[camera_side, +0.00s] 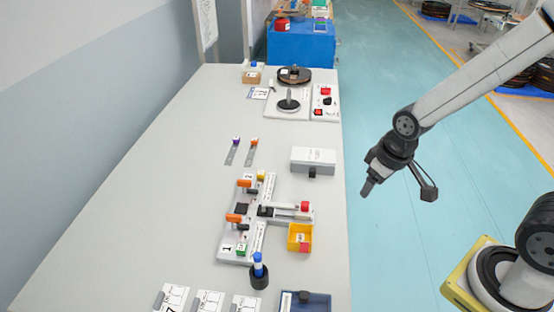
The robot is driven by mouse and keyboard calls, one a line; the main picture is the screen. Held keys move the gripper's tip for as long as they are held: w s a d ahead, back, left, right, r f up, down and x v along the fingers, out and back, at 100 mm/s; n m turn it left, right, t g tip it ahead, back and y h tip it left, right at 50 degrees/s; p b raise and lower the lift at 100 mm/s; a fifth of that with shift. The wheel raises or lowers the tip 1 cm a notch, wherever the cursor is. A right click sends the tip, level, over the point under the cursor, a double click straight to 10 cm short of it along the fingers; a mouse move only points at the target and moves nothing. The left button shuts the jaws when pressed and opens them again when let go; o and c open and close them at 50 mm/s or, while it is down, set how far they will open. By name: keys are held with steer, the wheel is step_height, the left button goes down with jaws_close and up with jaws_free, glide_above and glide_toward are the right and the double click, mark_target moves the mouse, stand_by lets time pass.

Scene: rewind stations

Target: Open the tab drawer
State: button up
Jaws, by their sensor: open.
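A small white box (313,155) with a dark pull (312,172) on its near side sits near the right edge of the table and looks like the tab drawer. It appears closed, and its lettering is too small to read. My gripper (399,190) is open and empty, with its fingers spread and pointing down. It hangs to the right of the white box, apart from it, and appears in the picture over the floor beyond the table edge.
A grey fixture (228,244) with orange clamps stands left of and nearer than the box, beside a yellow bin (299,236). A black cup (259,278) holds a blue-capped pen. A reel station (290,104) stands farther back. The table's left side is mostly clear.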

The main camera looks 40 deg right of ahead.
steer(key=w+d+n, duration=0.2)
steer(key=w+n, duration=0.5)
steer(key=w, duration=0.2)
steer(key=n+g, duration=0.3)
steer(key=n, duration=1.5)
glide_above(313, 169)
steer(key=f, duration=1.1)
steer(key=shift+s+a, duration=0.3)
steer(key=shift+w+d+f+n, duration=0.2)
steer(key=shift+w+f+n, duration=0.15)
steer(key=shift+n, duration=0.25)
steer(key=shift+f, duration=0.15)
steer(key=shift+f, duration=3.75)
jaws_close()
steer(key=shift+s, duration=0.1)
